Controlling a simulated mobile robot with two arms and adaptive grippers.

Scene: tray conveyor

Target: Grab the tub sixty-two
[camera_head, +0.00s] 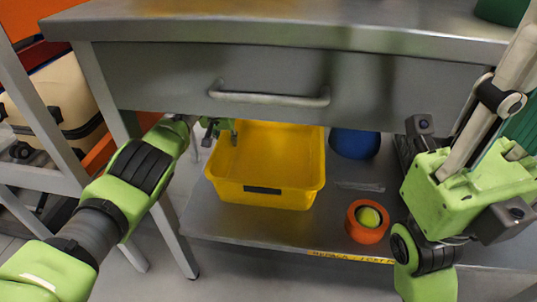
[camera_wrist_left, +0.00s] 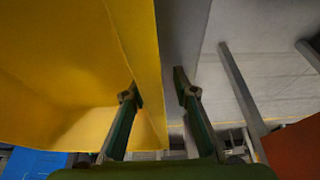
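A yellow tub (camera_head: 290,190) sits on the lower shelf under the steel workbench. It has a dark label on its front that is too small to read. My left gripper (camera_head: 219,130) is at the tub's upper left rim. In the left wrist view, my left gripper (camera_wrist_left: 158,92) is open, with one finger over the inner side of the yellow tub (camera_wrist_left: 150,45) and the other beyond its outer side. The rim lies between the fingers, and a gap shows, so it is not gripped.
An orange ring (camera_head: 354,228) with a yellow-green ball (camera_head: 370,217) lies right of the tub. A blue round object (camera_head: 355,143) stands behind it. The workbench drawer (camera_head: 330,75) with its handle overhangs the shelf. A bench leg (camera_head: 174,235) stands close to my left arm.

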